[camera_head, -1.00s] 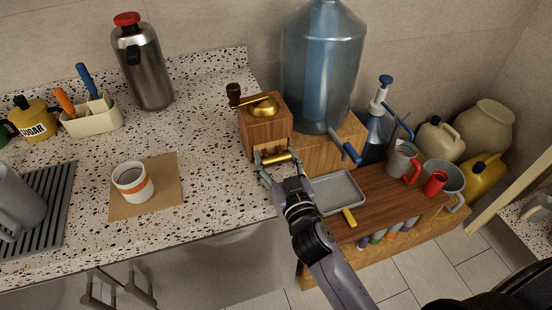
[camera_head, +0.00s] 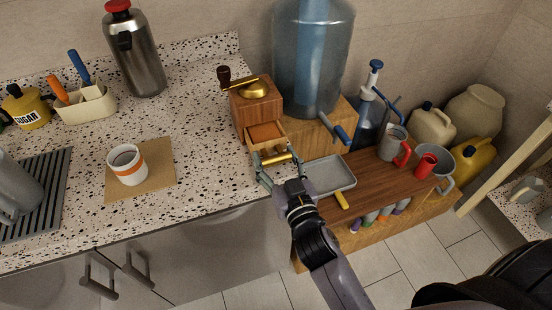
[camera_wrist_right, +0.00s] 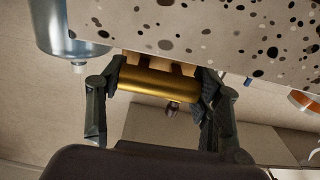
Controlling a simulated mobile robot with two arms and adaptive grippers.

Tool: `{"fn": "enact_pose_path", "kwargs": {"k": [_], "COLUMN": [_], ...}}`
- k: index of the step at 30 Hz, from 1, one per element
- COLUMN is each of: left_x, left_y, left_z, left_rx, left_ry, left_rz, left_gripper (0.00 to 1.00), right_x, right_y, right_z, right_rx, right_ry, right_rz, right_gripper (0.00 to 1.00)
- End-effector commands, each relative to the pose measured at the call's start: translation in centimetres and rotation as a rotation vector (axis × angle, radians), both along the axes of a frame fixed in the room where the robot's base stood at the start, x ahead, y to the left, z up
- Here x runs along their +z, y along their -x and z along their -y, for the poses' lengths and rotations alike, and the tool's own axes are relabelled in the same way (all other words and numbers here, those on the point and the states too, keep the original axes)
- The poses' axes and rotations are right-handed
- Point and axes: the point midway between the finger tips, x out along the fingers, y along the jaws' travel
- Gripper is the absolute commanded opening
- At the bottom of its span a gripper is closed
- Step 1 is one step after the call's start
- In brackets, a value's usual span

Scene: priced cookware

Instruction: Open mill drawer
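The mill (camera_head: 256,105) is a wooden box with a brass dome and a crank, at the back right corner of the speckled counter. Its drawer (camera_head: 266,133) is pulled out at the front, and its inside shows from above. My right gripper (camera_head: 276,162) is at the drawer's brass handle (camera_head: 277,159). In the right wrist view the gripper's fingers (camera_wrist_right: 160,86) press on the two ends of the brass handle (camera_wrist_right: 158,84). My left gripper is not in view.
A big blue water bottle (camera_head: 312,60) stands on a wooden stand right of the mill. A grey tray (camera_head: 332,176) lies on the lower wooden bench close to my right gripper. A cup (camera_head: 127,165) sits on a brown mat left on the counter, with clear counter between.

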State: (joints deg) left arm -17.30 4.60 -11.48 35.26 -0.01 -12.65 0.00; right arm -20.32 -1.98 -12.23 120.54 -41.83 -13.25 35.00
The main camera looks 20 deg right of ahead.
Motion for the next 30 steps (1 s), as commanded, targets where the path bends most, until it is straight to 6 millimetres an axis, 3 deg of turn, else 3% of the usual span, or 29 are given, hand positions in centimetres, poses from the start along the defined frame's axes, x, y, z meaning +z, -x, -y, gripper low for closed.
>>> {"fn": "enact_pose_path", "kwargs": {"k": [3,8,20,30], "left_x": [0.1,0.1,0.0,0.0], "left_y": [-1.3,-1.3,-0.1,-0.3], "left_z": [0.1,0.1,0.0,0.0], "left_rx": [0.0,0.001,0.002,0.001], "left_ry": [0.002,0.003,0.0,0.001], "left_rz": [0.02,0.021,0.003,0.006], "left_gripper": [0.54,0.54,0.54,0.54], "right_x": [-0.1,-0.1,-0.1,-0.2], "right_y": [0.0,0.0,0.6,6.4], "right_z": [0.0,0.0,0.0,0.3], "right_rx": [0.0,0.0,-0.001,-0.003], "right_ry": [0.0,0.001,0.0,-0.001], "right_rz": [-0.001,-0.002,-0.003,-0.007], "right_gripper": [0.69,0.79,0.79,0.79]}}
